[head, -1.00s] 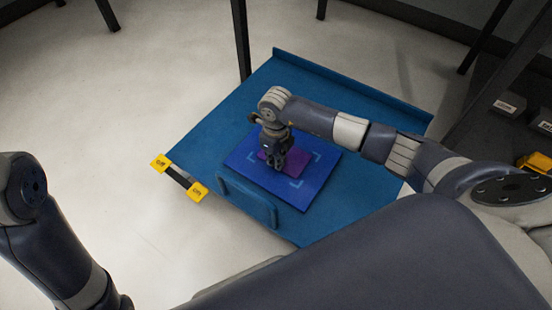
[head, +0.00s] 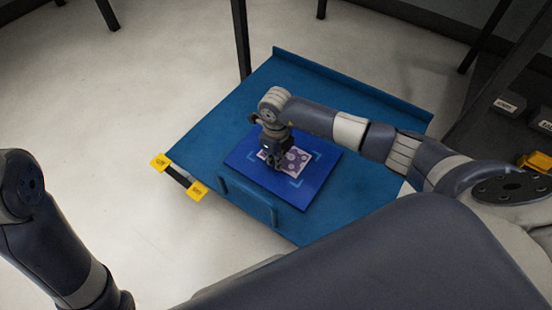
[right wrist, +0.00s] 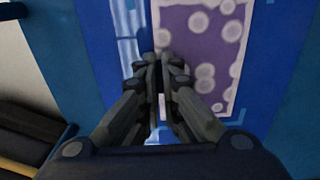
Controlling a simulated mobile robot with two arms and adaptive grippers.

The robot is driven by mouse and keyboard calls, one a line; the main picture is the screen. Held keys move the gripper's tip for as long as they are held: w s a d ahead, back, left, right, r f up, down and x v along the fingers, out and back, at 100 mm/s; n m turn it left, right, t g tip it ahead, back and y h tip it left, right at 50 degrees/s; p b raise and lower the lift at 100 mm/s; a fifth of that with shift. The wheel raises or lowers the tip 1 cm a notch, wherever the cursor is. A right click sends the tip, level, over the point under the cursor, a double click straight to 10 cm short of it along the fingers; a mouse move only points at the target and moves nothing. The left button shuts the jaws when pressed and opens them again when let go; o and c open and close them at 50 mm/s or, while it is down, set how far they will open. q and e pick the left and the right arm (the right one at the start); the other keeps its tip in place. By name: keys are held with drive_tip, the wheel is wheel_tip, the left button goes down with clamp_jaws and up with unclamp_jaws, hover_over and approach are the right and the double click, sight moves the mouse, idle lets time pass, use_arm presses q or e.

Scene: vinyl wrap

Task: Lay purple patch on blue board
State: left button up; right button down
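The purple patch (head: 299,158) lies flat on the blue board (head: 312,180), between pale corner marks. It shows pale round spots and a pale rim, also in the right wrist view (right wrist: 207,45). My right gripper (head: 275,163) is over the patch's left part in the head view and hides some of it. In the right wrist view its fingertips (right wrist: 160,62) are together at the patch's left edge, with nothing visibly held. I cannot tell whether they touch the patch. My left arm shows at the left, but its gripper is out of view.
The board lies on a larger blue table (head: 352,99) with raised edges. Labelled boxes (head: 509,104) are at the far right.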

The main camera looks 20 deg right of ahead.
idle(0.4)
drive_tip(key=c, duration=1.7)
unclamp_jaws()
